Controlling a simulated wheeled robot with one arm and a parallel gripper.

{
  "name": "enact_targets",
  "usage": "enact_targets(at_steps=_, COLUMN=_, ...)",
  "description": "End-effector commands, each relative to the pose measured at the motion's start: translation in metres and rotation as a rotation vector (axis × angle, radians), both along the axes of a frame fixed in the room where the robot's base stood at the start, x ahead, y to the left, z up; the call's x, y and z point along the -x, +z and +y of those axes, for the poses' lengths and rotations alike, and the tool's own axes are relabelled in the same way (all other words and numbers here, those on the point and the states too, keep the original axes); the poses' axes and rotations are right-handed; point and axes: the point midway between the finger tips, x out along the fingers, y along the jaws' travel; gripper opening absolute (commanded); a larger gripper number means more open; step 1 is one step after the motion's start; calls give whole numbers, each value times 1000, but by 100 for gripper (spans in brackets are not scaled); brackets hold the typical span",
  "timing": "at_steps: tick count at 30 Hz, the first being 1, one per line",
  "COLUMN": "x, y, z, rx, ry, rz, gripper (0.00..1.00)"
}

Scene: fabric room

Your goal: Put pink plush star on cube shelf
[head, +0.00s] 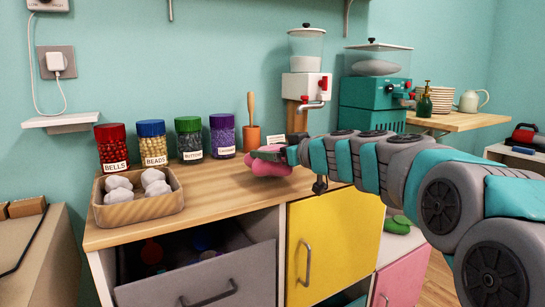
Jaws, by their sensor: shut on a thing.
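The pink plush star (264,166) is at the end of my arm, over the right part of the wooden cabinet top. My gripper (268,154) is shut on it from above and to the right. The gripper and arm hide part of the star. I cannot tell whether the star touches the wood below it. No piece is clearly marked as the cube shelf; the wooden-topped cabinet (235,192) has a grey drawer, pulled open, and a yellow door (330,245).
Labelled jars with red (112,146), blue (152,142), green and purple lids stand along the wall. A bin of white balls (140,202) sits at the front left. A brown tool stands in a holder (252,138). Dispensers (305,75) stand behind my arm. The open drawer (205,275) juts forward.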

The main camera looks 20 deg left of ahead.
Motion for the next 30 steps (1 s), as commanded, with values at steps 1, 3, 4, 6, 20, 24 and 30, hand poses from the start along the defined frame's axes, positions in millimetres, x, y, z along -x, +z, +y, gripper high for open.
enact_targets(at_steps=1, x=1, y=-8, z=1, rx=-1, ry=2, rz=2, gripper=59)
enact_targets(at_steps=3, x=1, y=-14, z=0, rx=0, ry=2, rz=2, gripper=59)
enact_targets(at_steps=4, x=1, y=-16, z=0, rx=1, ry=2, rz=1, gripper=59)
enact_targets(at_steps=6, x=1, y=-17, z=0, rx=1, ry=1, rz=1, gripper=59)
enact_targets(at_steps=20, x=0, y=-16, z=-1, rx=1, ry=-1, rz=-1, gripper=100)
enact_targets(at_steps=24, x=3, y=-16, z=-5, rx=1, ry=-2, rz=-1, gripper=100)
enact_targets(at_steps=30, x=17, y=-12, z=-28, rx=-1, ry=-3, rz=-2, gripper=100)
